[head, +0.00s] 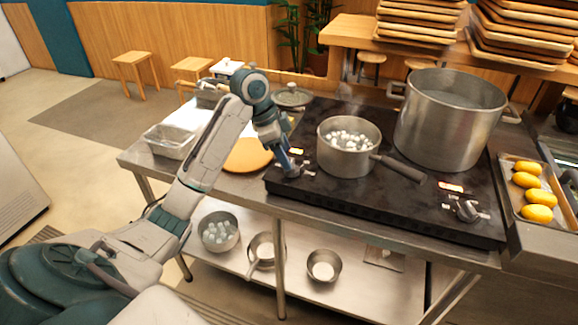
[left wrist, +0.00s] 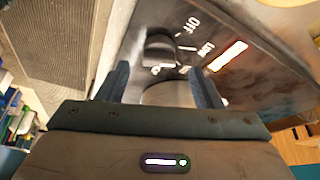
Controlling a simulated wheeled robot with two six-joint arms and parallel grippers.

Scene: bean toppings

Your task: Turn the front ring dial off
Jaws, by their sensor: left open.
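The black stove top (head: 320,189) carries two dials along its near side. The left dial (head: 293,171) has my left gripper (head: 286,163) right over it. In the left wrist view this dial (left wrist: 160,48) shows between and just beyond the fingertips of my open left gripper (left wrist: 162,80). White marks including OFF and LOW ring the dial, and an orange-red indicator (left wrist: 227,56) glows beside it. Whether the fingers touch the dial cannot be told. The right dial (head: 466,210) stands clear, with a lit indicator (head: 451,186) above it. My right gripper is out of view.
A saucepan (head: 347,160) with pale round pieces stands behind the left dial, its handle pointing right. A large pot (head: 445,125) stands to its right. A tray (head: 510,190) of yellow fruit is at the far right. Bowls (head: 219,232) sit on the lower shelf.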

